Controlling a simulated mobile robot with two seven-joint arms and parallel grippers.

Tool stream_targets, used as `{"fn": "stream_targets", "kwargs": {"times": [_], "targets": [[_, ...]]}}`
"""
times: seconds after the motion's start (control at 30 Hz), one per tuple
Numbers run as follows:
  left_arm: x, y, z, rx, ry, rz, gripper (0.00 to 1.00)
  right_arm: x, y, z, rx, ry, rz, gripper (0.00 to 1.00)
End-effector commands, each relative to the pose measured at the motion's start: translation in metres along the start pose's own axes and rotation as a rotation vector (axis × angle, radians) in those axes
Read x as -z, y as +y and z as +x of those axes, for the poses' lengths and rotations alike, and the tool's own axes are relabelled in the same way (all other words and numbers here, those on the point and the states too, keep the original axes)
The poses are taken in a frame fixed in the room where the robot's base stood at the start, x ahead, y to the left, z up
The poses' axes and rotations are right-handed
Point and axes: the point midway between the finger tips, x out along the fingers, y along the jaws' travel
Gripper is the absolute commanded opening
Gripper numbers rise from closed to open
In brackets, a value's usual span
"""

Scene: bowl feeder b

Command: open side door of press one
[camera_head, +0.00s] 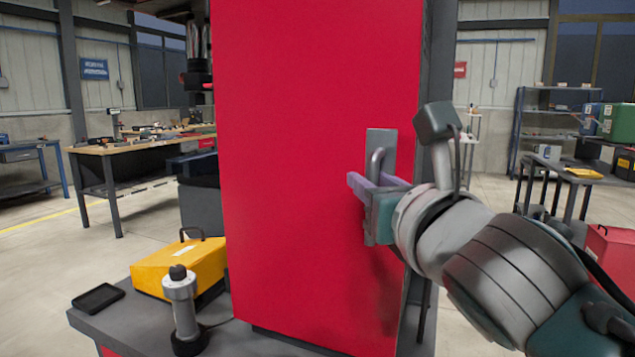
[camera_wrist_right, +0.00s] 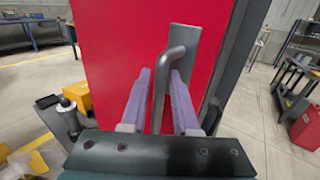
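The side door of press one is a flat red panel (camera_head: 300,150) that fills the middle of the head view. It also shows in the right wrist view (camera_wrist_right: 115,70). A grey bar handle (camera_head: 376,162) on a grey plate sits near its right edge. The handle (camera_wrist_right: 161,85) stands between the two purple fingers of my right gripper (camera_head: 366,189) in the right wrist view. The gripper is open around the bar, with narrow gaps seen on both sides. The door looks shut. My left gripper is not in view.
A yellow box (camera_head: 180,262), a grey cylindrical post (camera_head: 182,305) and a small black tray (camera_head: 98,298) are on the grey ledge left of the door. A workbench (camera_head: 140,147) stands behind at left. A red box (camera_head: 612,258) is at right. Open floor lies between.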

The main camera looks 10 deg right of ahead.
Motion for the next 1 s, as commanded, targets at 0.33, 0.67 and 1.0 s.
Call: {"fn": "stream_targets", "kwargs": {"times": [0.33, 0.67, 1.0], "targets": [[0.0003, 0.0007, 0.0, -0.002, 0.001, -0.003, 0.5, 0.0002, -0.0001, 0.0006, 0.0, 0.001, 0.001, 0.18], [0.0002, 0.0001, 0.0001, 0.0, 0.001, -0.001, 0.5, 0.0003, -0.0001, 0.0004, 0.0, 0.001, 0.001, 0.0], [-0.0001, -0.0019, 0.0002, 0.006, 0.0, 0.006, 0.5, 0.0004, -0.0001, 0.0004, 0.0, 0.001, 0.0, 0.0]]}}
